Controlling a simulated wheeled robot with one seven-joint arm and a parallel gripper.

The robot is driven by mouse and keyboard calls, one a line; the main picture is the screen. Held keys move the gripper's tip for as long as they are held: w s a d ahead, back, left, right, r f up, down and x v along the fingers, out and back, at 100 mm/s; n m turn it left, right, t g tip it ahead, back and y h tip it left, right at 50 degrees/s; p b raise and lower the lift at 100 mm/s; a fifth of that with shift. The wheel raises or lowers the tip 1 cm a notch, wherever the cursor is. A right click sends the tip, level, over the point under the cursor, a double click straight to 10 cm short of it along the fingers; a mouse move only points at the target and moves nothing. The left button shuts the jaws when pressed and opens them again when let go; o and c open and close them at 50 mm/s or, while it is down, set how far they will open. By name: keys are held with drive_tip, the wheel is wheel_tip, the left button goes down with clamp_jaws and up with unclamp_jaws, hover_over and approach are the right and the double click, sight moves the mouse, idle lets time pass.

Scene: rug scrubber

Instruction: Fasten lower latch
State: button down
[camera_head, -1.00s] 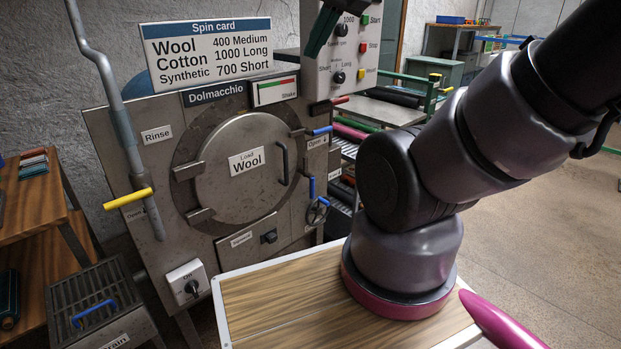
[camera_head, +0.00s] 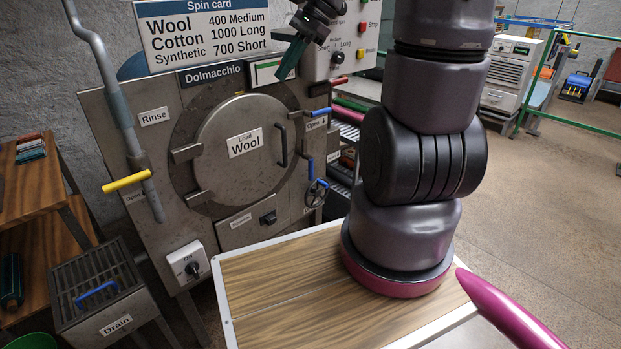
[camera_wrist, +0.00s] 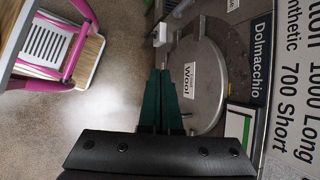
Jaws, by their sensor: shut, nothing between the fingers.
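The round drum door (camera_head: 225,175), labelled "Load Wool", lies against the front of the machine; it also shows in the wrist view (camera_wrist: 208,100). The upper latch (camera_head: 320,112) at its right edge has a blue handle lying roughly level. The lower latch (camera_head: 310,170) has a blue handle standing roughly upright. My gripper (camera_head: 279,77) is shut and empty, above the door in front of the panel's top edge. Its dark green fingers (camera_wrist: 160,75) are together in the wrist view, with the door beyond. The latches cannot be made out in the wrist view.
A yellow-handled lever (camera_head: 126,181) sticks out at left, and a spin card (camera_head: 203,33) stands above the panel. A small handwheel (camera_head: 317,190) sits just below the lower latch. My wooden-topped base (camera_head: 290,285) is close to the machine front.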

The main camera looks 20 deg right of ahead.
drive_tip(key=w+d+f+m+y, duration=0.3)
drive_tip(key=w+f+m+y, duration=0.2)
drive_tip(key=w+f+m, duration=0.5)
drive_tip(key=m+t+h, duration=0.3)
drive_tip(key=m+t, duration=1.1)
drive_tip(key=m, duration=1.1)
approach(311, 177)
drive_tip(key=a, duration=0.1)
drive_tip(key=s+a, duration=0.1)
drive_tip(key=a, duration=0.1)
drive_tip(key=s+a+r, duration=0.1)
drive_tip(key=a, duration=0.1)
drive_tip(key=shift+s+r, duration=0.1)
drive_tip(key=shift+s, duration=0.1)
drive_tip(key=x, duration=1)
drive_tip(key=shift+w+d+r, duration=0.1)
drive_tip(key=shift+w+d, duration=0.05)
drive_tip(key=shift+d, duration=0.85)
drive_tip(key=shift+w+d, duration=0.15)
drive_tip(key=shift+d, duration=0.85)
